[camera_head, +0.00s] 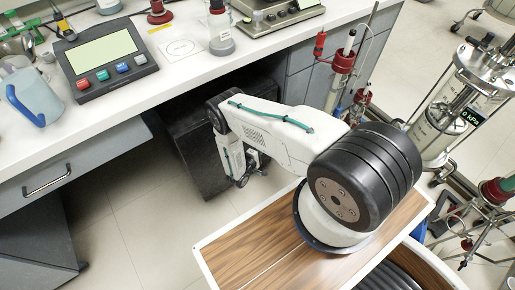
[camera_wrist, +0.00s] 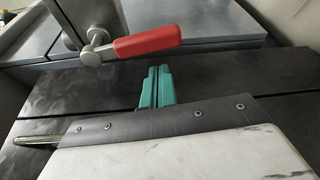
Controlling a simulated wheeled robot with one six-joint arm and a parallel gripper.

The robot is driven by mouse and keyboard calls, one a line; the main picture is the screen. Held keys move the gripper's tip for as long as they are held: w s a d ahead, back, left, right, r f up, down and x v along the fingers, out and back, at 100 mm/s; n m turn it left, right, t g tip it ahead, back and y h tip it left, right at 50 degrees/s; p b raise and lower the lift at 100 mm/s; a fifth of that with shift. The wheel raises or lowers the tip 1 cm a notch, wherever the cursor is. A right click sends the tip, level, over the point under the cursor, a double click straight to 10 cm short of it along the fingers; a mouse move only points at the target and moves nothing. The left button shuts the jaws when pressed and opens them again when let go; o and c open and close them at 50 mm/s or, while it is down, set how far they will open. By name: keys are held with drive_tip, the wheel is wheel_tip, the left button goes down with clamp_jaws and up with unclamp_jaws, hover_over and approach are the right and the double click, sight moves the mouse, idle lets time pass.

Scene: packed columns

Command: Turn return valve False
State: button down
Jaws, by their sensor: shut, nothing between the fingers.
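A valve with a red lever handle (camera_wrist: 147,41) shows at the top of the wrist view. The lever points right from a round metal hub (camera_wrist: 95,46) on a grey metal pipe or post. No label is readable, so I cannot tell which valve it is. My gripper (camera_wrist: 157,87) has green fingertips that are shut together and empty. The fingertips appear just below the lever in the picture, with a small gap between them. In the head view my arm reaches down beside the bench, and the valve cannot be made out there.
A dark box (camera_head: 188,150) stands under the white bench (camera_head: 190,75). Bench drawers (camera_head: 50,178) are at left. A stand with red clamps (camera_head: 342,62) and a glass column with a gauge (camera_head: 455,110) stand at right. Tiled floor (camera_head: 130,225) is free at lower left.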

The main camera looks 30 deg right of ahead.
drive_tip(key=shift+s+d+r, duration=0.1)
drive_tip(key=shift+s, duration=0.7)
drive_tip(key=shift+s+n, duration=0.4)
drive_tip(key=shift+n, duration=0.1)
drive_tip(key=s+r+n+g+y, duration=0.2)
drive_tip(key=s+r+n+g, duration=0.3)
drive_tip(key=n, duration=0.5)
drive_tip(key=shift+s+n, duration=0.3)
drive_tip(key=shift+s, duration=0.35)
drive_tip(key=shift+d+r, duration=0.1)
idle(0.6)
